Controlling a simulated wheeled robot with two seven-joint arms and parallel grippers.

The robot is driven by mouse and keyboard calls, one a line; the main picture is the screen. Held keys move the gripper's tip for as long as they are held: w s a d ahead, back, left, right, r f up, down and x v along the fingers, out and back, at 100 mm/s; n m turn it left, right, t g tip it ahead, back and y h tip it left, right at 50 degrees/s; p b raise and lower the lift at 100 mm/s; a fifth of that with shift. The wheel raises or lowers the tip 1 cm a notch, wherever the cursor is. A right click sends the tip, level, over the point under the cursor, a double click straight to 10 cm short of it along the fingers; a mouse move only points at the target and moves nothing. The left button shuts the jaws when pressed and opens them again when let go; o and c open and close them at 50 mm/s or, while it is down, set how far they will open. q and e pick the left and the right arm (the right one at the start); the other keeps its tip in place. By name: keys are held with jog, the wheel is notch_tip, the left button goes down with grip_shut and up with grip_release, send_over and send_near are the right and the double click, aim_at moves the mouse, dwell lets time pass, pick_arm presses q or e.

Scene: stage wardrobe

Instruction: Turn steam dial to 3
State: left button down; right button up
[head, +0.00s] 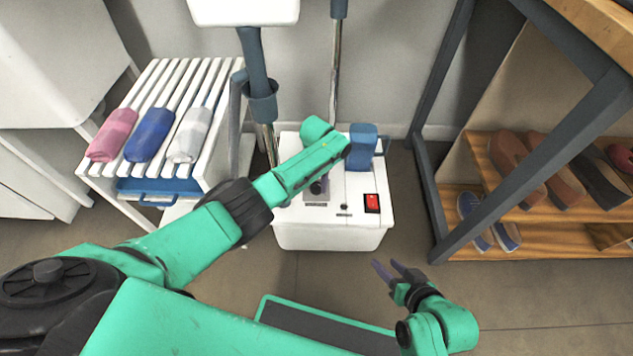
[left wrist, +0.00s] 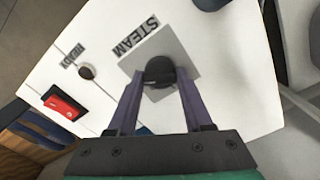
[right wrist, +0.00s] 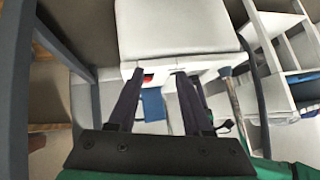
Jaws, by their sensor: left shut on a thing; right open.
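The steam dial (left wrist: 159,71) is a dark round knob on a grey square plate marked STEAM, on top of the white steamer base (head: 290,235). In the head view the dial (head: 317,188) is partly hidden under my left arm. My left gripper (left wrist: 156,82) is shut on the dial, one finger on each side. No dial numbers are readable, so I cannot tell its setting. My right gripper (head: 389,270) is open and empty, in front of the base at its lower right. Its fingers also show apart in the right wrist view (right wrist: 155,78).
A red switch (head: 372,203) and a small READY light (left wrist: 87,71) sit near the dial. A blue part (head: 362,145) and poles rise behind. A slatted rack (head: 150,95) with rolled cloths stands left. A shoe shelf (head: 480,165) with a dark frame stands right.

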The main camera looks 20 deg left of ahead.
dwell(0.3)
pick_arm(q)
jog(key=shift+c, duration=1.6)
grip_release()
pick_arm(e)
jog(key=shift+w+r, duration=0.1)
jog(key=shift+d, duration=0.1)
pick_arm(q)
jog(key=shift+r, duration=0.3)
notch_tip(320, 180, up, 6)
jog(key=p, duration=0.4)
jog(key=shift+f, duration=0.1)
notch_tip(320, 180, up, 4)
jog(key=f+p, duration=0.1)
jog(key=p, duration=0.2)
pick_arm(e)
jog(key=s+d+r+g+h, duration=0.4)
jog(key=s+d+r+g, duration=0.2)
jog(key=d, duration=0.4)
pick_arm(q)
notch_tip(320, 180, up, 5)
jog(key=p, duration=0.1)
send_over(317, 184)
pick_arm(e)
notch_tip(317, 184, down, 8)
jog(key=d, duration=0.1)
jog(key=shift+w+r+m+h, duration=0.15)
jog(key=shift+w+m+h, duration=0.15)
jog(key=shift+m, duration=0.1)
